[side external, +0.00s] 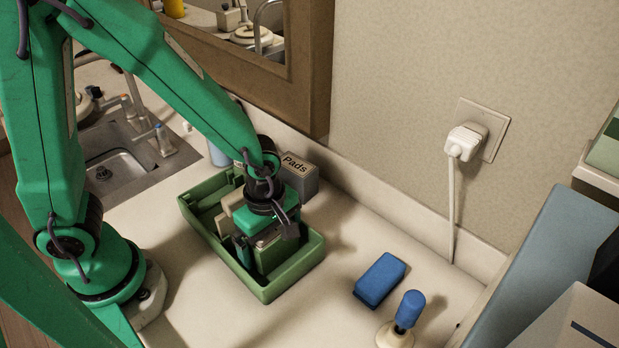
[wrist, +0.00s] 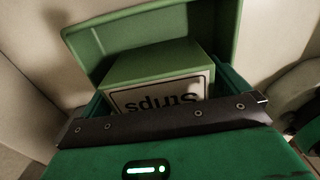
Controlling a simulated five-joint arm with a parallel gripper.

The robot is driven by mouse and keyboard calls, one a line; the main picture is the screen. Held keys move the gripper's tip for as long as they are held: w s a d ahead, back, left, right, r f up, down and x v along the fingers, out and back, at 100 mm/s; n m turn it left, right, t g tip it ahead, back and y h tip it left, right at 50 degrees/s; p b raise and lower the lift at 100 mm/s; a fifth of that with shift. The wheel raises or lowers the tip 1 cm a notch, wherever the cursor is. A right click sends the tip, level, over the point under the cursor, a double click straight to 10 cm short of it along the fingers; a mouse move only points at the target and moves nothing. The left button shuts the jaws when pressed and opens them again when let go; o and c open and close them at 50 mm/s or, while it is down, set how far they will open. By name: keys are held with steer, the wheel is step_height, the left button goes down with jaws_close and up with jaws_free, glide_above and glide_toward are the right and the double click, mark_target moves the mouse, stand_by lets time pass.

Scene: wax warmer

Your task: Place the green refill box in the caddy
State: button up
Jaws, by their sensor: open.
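The green caddy (side external: 284,287) sits on the counter below my arm, its near end facing the camera. The green refill box (side external: 271,255) is inside the caddy at its right end, partly covered by my gripper. In the wrist view the box (wrist: 160,68) shows a white label reading "Strips", upside down, and the caddy wall (wrist: 85,38) rises behind it. My gripper (side external: 262,236) points down into the caddy at the box and is open. In the wrist view a dark bar of my gripper (wrist: 165,123) crosses in front of the box and hides its lower part.
Pale items (side external: 226,222) stand in the caddy's left part. A grey "Pads" box (side external: 299,178) is just behind the caddy. A blue block (side external: 380,279) and a blue-handled tool (side external: 408,311) stand to the right. The sink (side external: 112,165) is at left.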

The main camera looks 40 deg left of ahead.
steer(key=shift+r, duration=0.15)
steer(key=shift+r, duration=6)
steer(key=shift+r, duration=0.1)
steer(key=s+a+r+m+t, duration=0.2)
steer(key=a+r+m, duration=0.2)
steer(key=m, duration=0.5)
steer(key=s+a+r+m+t, duration=0.2)
steer(key=a+r+m+t, duration=0.1)
steer(key=a+m, duration=0.6)
steer(key=shift+s+a+r+t, duration=0.15)
steer(key=shift+r+t, duration=0.15)
steer(key=shift+r, duration=0.55)
